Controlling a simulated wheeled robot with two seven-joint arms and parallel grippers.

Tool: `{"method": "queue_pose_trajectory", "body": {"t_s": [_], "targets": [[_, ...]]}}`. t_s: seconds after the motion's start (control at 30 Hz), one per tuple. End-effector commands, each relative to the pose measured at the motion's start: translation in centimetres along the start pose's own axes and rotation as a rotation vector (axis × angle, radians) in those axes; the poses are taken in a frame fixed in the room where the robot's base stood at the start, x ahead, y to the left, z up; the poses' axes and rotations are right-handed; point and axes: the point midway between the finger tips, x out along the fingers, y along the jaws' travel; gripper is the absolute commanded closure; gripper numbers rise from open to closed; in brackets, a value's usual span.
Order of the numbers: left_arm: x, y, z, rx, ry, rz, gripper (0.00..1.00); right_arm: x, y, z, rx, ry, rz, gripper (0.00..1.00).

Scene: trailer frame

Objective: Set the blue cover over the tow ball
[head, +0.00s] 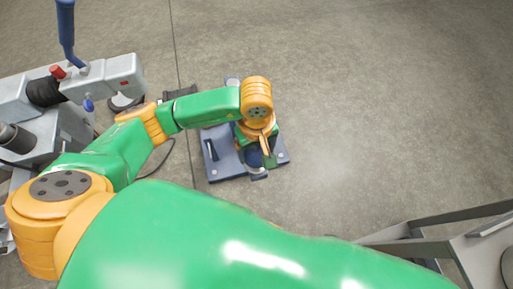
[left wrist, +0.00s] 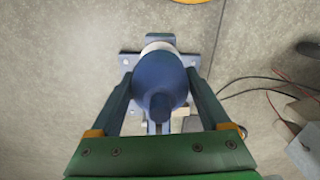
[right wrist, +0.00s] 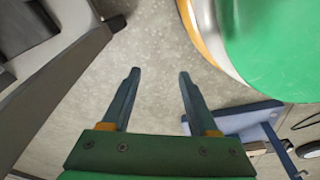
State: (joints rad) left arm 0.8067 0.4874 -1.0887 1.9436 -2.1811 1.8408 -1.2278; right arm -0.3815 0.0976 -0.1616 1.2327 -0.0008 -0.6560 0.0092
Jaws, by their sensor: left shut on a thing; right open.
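The blue cover (left wrist: 160,80) is a rounded dark blue cap with a knob, held between the two fingers of my left gripper (left wrist: 158,88). My left gripper is shut on it. In the head view the left gripper (head: 258,155) is over the right part of a blue-grey plate (head: 222,162), and the cover (head: 253,158) shows only in part. A pale rim shows just beyond the cover in the left wrist view. The tow ball is not clearly seen; I cannot tell whether the cover touches it. My right gripper (right wrist: 159,78) is open and empty above the floor.
Grey trailer gear (head: 110,78) with a blue upright handle (head: 66,30) stands at the left. Dark cables lie on the floor near the plate. A grey metal frame (head: 455,235) stands at the lower right. The concrete floor (head: 380,110) right of the plate is clear.

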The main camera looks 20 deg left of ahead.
Motion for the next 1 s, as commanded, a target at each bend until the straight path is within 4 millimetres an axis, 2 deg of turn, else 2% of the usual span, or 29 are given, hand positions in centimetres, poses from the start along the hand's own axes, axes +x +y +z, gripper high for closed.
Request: {"method": "queue_pose_trajectory", "body": {"t_s": [0.1, 0.43, 0.47, 0.5, 0.77, 1.0], "targets": [[0.6, 0.0, 0.0, -0.001, 0.001, 0.0, 0.73, 0.1, -0.3, -0.4, 0.001, 0.002, -0.005, 0.4], [0.6, 0.0, 0.0, -0.001, 0.001, 0.001, 0.73, -0.1, -0.3, -0.6, 0.001, 0.002, -0.006, 0.4], [0.6, 0.0, 0.0, -0.001, 0.001, 0.001, 0.11, -0.1, -0.3, -0.6, 0.001, 0.002, -0.006, 0.4], [0.6, 0.0, 0.0, -0.001, 0.001, 0.001, 0.01, -0.1, -0.3, -0.6, 0.001, 0.002, -0.006, 0.4], [0.1, 0.1, -0.1, -0.001, 0.002, 0.002, 0.0, -0.3, -0.3, -0.7, 0.002, 0.004, -0.005, 0.4], [-5.0, 0.1, -0.1, 0.0, 0.004, 0.004, 0.0, -0.3, 0.4, 0.8, -0.002, -0.007, 0.006, 0.4]]}}
